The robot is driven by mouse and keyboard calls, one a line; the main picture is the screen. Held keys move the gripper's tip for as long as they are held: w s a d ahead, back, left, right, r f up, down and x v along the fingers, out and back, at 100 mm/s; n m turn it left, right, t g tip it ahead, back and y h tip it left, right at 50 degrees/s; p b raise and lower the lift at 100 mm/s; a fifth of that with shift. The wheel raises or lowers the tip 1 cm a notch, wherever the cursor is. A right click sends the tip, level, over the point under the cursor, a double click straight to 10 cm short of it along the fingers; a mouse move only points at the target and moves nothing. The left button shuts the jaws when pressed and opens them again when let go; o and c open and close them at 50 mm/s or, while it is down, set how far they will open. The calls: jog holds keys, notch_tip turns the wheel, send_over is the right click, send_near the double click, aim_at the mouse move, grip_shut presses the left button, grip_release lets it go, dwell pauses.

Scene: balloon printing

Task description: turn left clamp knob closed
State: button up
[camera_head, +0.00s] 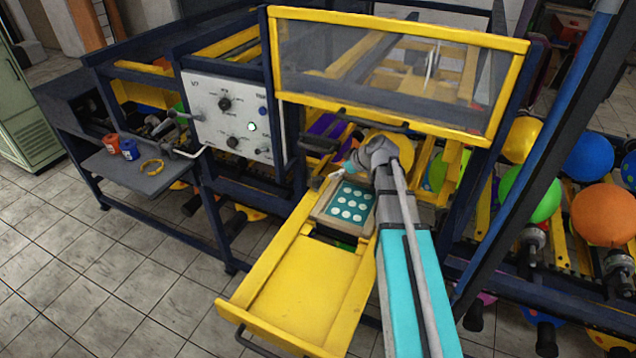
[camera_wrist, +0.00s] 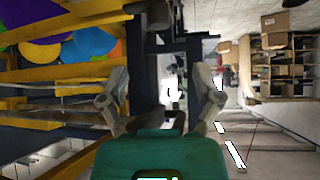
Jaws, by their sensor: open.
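My gripper (camera_head: 350,164) is above the far edge of the printing plate, in front of the machine's open bay. In the wrist view my gripper (camera_wrist: 158,105) has its two grey fingers spread well apart, with nothing held between them. The plate (camera_head: 348,203) is a teal pad with rows of pale round marks in a beige frame, at the inner end of the yellow tray (camera_head: 302,287). I cannot make out the left clamp knob for certain in either view. My arm and gripper cover part of the bay.
A white control panel (camera_head: 233,117) with black knobs is left of the bay. A yellow-framed clear guard (camera_head: 398,71) is raised above. Left, a side shelf (camera_head: 138,172) bears red and blue cups and a yellow ring. Balloons, including an orange one (camera_head: 604,214), crowd the right.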

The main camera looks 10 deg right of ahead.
aim_at(318, 180)
jog(key=shift+b+x, duration=4)
jog(key=shift+x, duration=2)
jog(key=c, duration=1)
jog(key=shift+d, duration=0.4)
grip_shut()
jog(key=shift+a, duration=0.35)
